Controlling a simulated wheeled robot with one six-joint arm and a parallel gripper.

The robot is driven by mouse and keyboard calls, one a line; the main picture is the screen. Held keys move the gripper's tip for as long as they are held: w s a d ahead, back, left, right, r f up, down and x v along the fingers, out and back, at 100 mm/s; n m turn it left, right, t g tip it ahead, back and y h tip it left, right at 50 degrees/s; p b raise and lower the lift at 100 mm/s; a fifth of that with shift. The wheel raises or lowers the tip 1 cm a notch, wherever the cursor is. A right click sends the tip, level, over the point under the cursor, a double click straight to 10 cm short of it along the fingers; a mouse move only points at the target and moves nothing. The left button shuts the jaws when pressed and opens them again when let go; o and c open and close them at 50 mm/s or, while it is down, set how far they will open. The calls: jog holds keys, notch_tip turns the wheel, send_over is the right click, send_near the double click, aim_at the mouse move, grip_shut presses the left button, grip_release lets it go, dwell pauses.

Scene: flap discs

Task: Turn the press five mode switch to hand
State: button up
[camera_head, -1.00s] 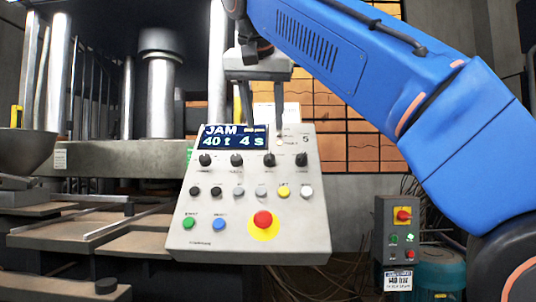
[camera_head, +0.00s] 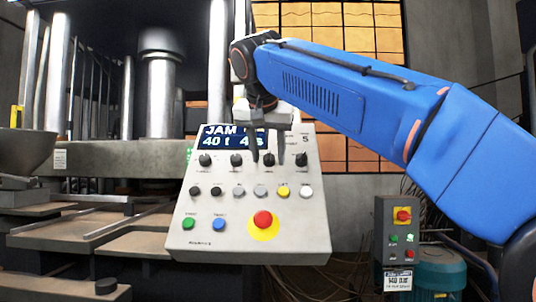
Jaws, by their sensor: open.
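The grey press control panel (camera_head: 182,222) faces me, with a "5" at its upper right and a display (camera_head: 218,137) reading JAM, 40 t and 4 s. Its top row has black rotary knobs: a far-left one (camera_head: 204,160), a second one (camera_head: 237,160), a third one (camera_head: 269,160) and a far-right one (camera_head: 302,160). Their labels are too small to read, so I cannot tell which is the mode switch. My gripper (camera_head: 268,161) is open, pointing down, with one fingertip on each side of the third knob in the picture. I cannot tell whether it touches the knob.
Below the knobs are a row of small buttons (camera_head: 239,192), green (camera_head: 188,224) and blue (camera_head: 220,224) buttons and a red emergency stop (camera_head: 263,219). A separate box with a red switch (camera_head: 403,216) stands lower right. The press (camera_head: 110,160) is behind.

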jog(key=c, duration=1)
jog(key=shift+c, duration=0.2)
jog(key=n, duration=0.4)
jog(key=shift+n+h, duration=0.3)
jog(key=shift+n, duration=1.9)
jog(key=shift+t, duration=0.3)
